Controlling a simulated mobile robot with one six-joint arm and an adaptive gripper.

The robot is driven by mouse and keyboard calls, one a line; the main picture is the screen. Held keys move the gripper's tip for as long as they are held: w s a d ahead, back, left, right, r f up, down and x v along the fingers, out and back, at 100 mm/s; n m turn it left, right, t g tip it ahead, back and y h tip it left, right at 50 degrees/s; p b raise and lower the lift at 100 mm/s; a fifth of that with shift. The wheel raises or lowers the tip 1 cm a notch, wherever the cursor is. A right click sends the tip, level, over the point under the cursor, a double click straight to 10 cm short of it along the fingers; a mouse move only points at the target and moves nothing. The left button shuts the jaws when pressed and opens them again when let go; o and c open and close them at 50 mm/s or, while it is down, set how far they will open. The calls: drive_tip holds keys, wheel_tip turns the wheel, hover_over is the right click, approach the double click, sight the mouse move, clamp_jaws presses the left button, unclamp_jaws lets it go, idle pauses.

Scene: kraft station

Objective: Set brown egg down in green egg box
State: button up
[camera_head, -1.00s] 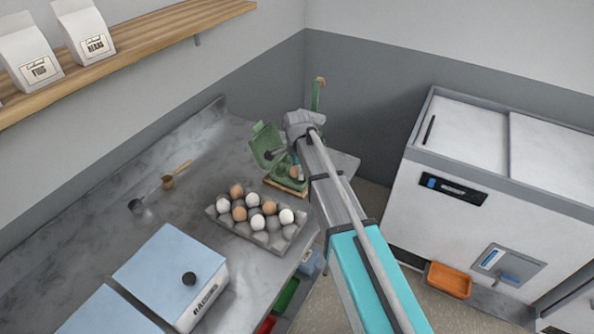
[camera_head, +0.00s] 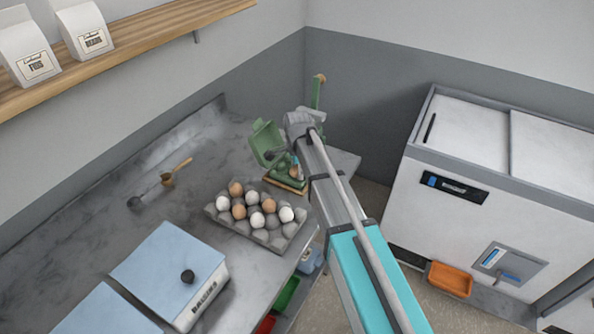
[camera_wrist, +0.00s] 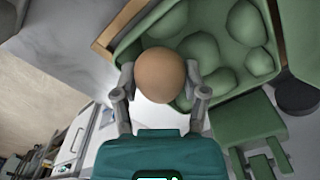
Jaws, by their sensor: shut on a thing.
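A brown egg (camera_wrist: 160,75) is held between the two fingers of my gripper (camera_wrist: 161,88) in the wrist view. The green egg box (camera_wrist: 212,82) lies behind the egg, with several rounded shapes inside its rim. The egg overlaps the box's lower left edge in this view; I cannot tell whether they touch. In the head view the green egg box (camera_head: 268,141) stands open at the far end of the counter, partly hidden by my arm. The gripper's fingers are mostly hidden there.
A grey egg tray (camera_head: 262,234) with brown and white eggs sits on the counter (camera_head: 110,235), nearer than the green box. A white chest unit (camera_head: 440,205) stands at the right.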

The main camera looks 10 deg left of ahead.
drive_tip(key=shift+f+b, duration=0.35)
drive_tip(key=shift+f, duration=0.1)
idle(0.3)
drive_tip(key=o, duration=0.8)
drive_tip(key=shift+r, duration=0.2)
wheel_tip(320, 180, up, 6)
drive_tip(key=p, duration=0.6)
drive_tip(key=shift+r+p, duration=0.15)
drive_tip(key=shift+p, duration=0.15)
drive_tip(key=shift+s+d+r+p, duration=0.7)
drive_tip(key=shift+s+d, duration=0.9)
drive_tip(key=shift+s, duration=1.35)
drive_tip(key=shift+s+d+r+p, duration=0.75)
drive_tip(key=shift+s+d, duration=0.85)
drive_tip(key=shift+s, duration=1.4)
drive_tip(key=shift+s+d+r+p, duration=0.7)
drive_tip(key=shift+s+d, duration=0.9)
drive_tip(key=shift+s, duration=1.35)
